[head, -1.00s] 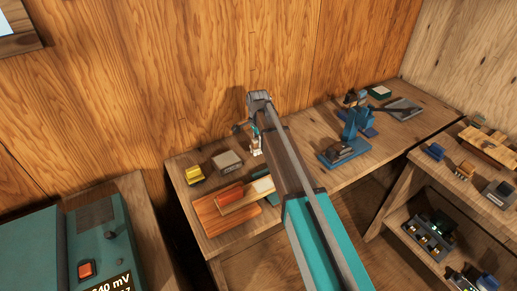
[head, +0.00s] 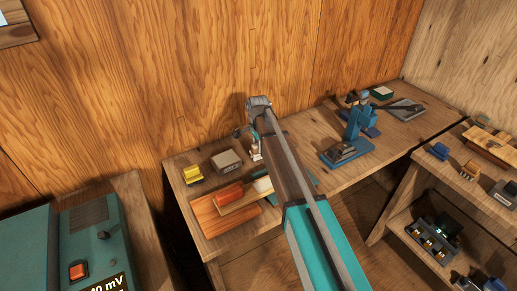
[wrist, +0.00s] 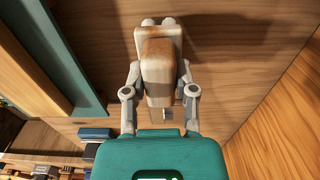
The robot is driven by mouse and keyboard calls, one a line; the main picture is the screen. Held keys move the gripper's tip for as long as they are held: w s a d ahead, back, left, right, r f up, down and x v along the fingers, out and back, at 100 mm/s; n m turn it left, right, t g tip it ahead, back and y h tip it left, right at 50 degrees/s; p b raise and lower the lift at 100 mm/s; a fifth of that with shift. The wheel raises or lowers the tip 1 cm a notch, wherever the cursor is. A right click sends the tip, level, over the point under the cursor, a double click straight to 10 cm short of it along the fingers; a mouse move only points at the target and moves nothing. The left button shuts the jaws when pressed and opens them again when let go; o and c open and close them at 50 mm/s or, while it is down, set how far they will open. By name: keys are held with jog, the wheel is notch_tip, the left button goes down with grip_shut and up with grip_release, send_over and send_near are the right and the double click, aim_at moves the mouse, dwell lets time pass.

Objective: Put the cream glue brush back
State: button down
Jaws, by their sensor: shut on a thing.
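My gripper (wrist: 158,52) is shut on a cream piece with a brown end, which looks like the cream glue brush (wrist: 158,88). The wrist view shows it between the two grey fingers. In the head view my gripper (head: 252,142) is small and partly hidden by my own arm, at the back of the workbench near the wooden wall. A pale bit that may be the brush (head: 257,153) shows just below it. I cannot tell whether the brush touches anything. No holder for the brush can be made out.
A grey box (head: 227,161) and a yellow block (head: 193,174) stand left of my gripper. A blue stand (head: 354,124) is to the right. Bare bench (head: 300,126) lies between.

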jog(key=shift+f, duration=0.2)
jog(key=shift+c, duration=2)
grip_release()
jog(key=shift+r, duration=0.1)
jog(key=shift+r, duration=0.15)
notch_tip(320, 180, up, 12)
jog(key=p, duration=1.2)
jog(key=s+d+n, duration=1.1)
jog(key=s+d, duration=1.2)
jog(key=s, duration=0.3)
jog(key=shift+d, duration=0.2)
